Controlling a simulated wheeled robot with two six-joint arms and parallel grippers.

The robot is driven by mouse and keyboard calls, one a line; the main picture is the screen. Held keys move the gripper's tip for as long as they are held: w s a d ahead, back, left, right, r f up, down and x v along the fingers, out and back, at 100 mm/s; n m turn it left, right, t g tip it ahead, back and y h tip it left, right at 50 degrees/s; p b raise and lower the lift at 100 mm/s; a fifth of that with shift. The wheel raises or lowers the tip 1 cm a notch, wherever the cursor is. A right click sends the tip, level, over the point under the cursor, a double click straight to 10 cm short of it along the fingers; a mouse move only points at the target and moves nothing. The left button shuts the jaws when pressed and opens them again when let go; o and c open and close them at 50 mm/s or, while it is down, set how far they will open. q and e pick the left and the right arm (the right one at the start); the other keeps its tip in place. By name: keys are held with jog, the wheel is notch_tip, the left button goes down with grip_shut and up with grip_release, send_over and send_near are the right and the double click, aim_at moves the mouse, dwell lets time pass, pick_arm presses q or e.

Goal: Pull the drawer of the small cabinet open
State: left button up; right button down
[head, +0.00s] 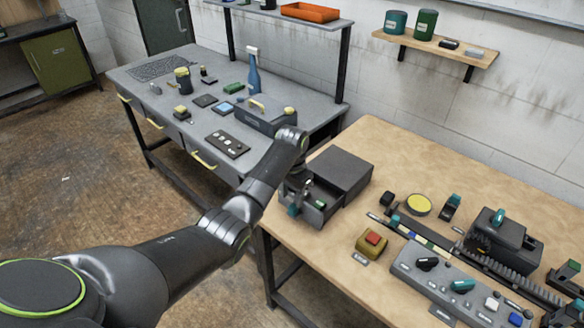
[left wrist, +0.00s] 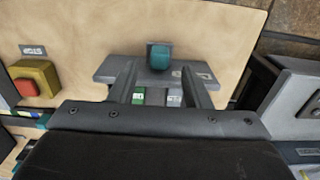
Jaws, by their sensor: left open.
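The small dark grey cabinet (head: 342,168) stands on the near left part of the wooden table. Its drawer (head: 322,212) stands out from the body, open, with small green and pale items inside. The drawer front (left wrist: 110,70) shows in the left wrist view with a teal handle (left wrist: 159,55). My left gripper (head: 296,200) is at the drawer front, with its fingers apart. In the left wrist view, the fingers (left wrist: 161,76) reach over the drawer on either side, with the handle between or just beyond their tips; I cannot tell whether they touch it. My right gripper is not in view.
A yellow box with a red button (head: 372,242) and a grey control panel (head: 450,282) stand right of the cabinet. A toothed rail with a dark block (head: 498,240) lies farther right. A grey workbench (head: 135,75) with tools stands behind my left arm.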

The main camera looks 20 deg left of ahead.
pick_arm(q)
notch_tip(320, 180, up, 12)
jog(key=p, duration=0.1)
jog(key=shift+p, duration=0.4)
jog(key=shift+f, duration=0.1)
